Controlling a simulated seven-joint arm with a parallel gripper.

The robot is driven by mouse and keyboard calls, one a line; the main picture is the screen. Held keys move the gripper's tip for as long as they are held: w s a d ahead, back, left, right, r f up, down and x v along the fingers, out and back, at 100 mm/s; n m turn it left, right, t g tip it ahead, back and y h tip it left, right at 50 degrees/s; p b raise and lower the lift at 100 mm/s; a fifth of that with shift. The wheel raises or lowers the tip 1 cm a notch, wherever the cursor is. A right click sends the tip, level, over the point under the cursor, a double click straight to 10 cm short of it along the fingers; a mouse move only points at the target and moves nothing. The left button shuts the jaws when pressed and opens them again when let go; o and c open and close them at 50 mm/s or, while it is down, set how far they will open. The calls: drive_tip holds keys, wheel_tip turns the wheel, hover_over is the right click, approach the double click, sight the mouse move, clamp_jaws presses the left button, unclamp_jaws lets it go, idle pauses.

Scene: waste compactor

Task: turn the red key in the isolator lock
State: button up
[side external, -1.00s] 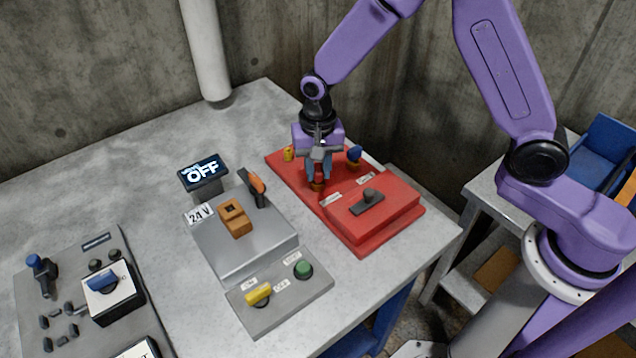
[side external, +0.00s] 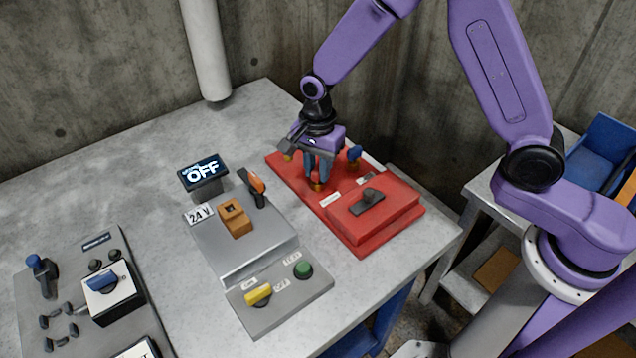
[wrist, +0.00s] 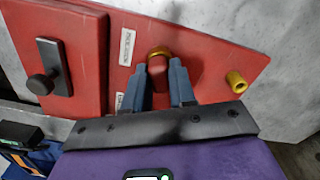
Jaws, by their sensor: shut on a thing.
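The red isolator panel (side external: 345,233) lies on the table under my gripper. My gripper (side external: 318,182) points down at the panel, its blue-grey fingers shut on the red key at a brass lock (side external: 317,187). In the wrist view the red key (wrist: 183,74) shows between the two fingertips (wrist: 160,88), with the brass ring of the lock (wrist: 159,52) just beyond it. The fingers hide part of the key.
A raised red box with a dark handle (side external: 367,201) stands close to the right. A blue key (side external: 354,152) and a brass lock (wrist: 236,80) are near my gripper. A grey panel with an orange-handled lever (side external: 257,184) and an OFF display (side external: 203,172) stand left.

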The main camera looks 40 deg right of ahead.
drive_tip(key=shift+f+m, duration=0.1)
drive_tip(key=shift+m, duration=0.4)
drive_tip(key=m, duration=0.4)
idle(0.7)
drive_tip(key=o, duration=1)
drive_tip(key=shift+c, duration=0.3)
